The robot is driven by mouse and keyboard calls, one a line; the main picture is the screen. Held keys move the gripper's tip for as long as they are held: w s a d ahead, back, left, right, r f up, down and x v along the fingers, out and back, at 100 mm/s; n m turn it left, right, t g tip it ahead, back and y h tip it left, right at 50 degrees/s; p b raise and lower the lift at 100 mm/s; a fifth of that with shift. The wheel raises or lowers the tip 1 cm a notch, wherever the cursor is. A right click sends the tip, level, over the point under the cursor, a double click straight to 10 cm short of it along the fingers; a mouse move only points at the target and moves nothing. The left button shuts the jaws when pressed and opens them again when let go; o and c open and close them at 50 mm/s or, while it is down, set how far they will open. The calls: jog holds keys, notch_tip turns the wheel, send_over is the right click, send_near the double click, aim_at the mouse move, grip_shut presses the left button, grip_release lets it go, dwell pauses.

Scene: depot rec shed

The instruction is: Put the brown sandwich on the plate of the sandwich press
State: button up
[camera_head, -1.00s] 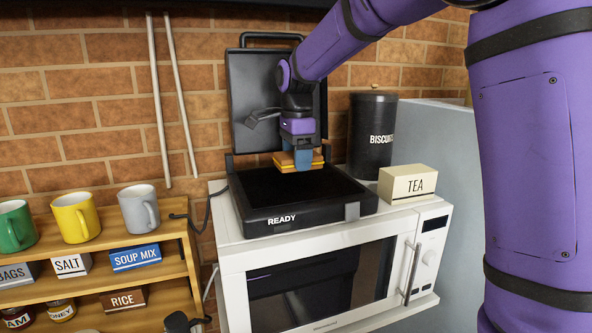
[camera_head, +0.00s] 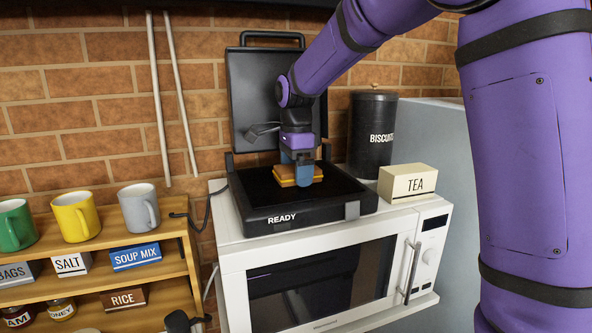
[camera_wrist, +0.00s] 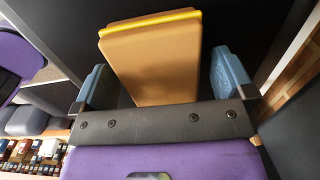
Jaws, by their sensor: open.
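The brown sandwich (camera_head: 297,175), with a yellow filling edge, is on the black lower plate of the sandwich press (camera_head: 250,186). The press stands open with its lid (camera_head: 262,95) raised against the wall. My gripper (camera_head: 297,172) is down at the sandwich. In the wrist view the sandwich (camera_wrist: 155,60) lies between the two blue fingers (camera_wrist: 160,85), with a gap on each side, so my gripper is open around it. The underside of the sandwich is hidden.
The press sits on a white microwave (camera_head: 330,280). A TEA box (camera_head: 407,182) and a black biscuit tin (camera_head: 372,135) stand close on its right. A wooden shelf (camera_head: 160,265) with mugs (camera_head: 75,215) and labelled goods is at the left.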

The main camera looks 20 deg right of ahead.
notch_tip(320, 180, up, 12)
jog(key=s+d+r+n+t, duration=0.2)
jog(key=s+d+n, duration=0.25)
jog(key=s, duration=0.55)
jog(key=s+f+n+t, duration=0.1)
jog(key=s+f+n, duration=0.2)
jog(key=s, duration=0.4)
jog(key=s+d+f+n+t, duration=0.1)
jog(key=s+f+n, duration=0.2)
jog(key=s+n, duration=0.3)
jog(key=s+d+f+n+t, duration=0.1)
jog(key=s+f+n, duration=0.2)
jog(key=s, duration=0.6)
jog(key=shift+d+f+n, duration=0.2)
jog(key=shift+f+n, duration=0.1)
jog(key=shift+n, duration=0.45)
jog(key=shift+c, duration=0.5)
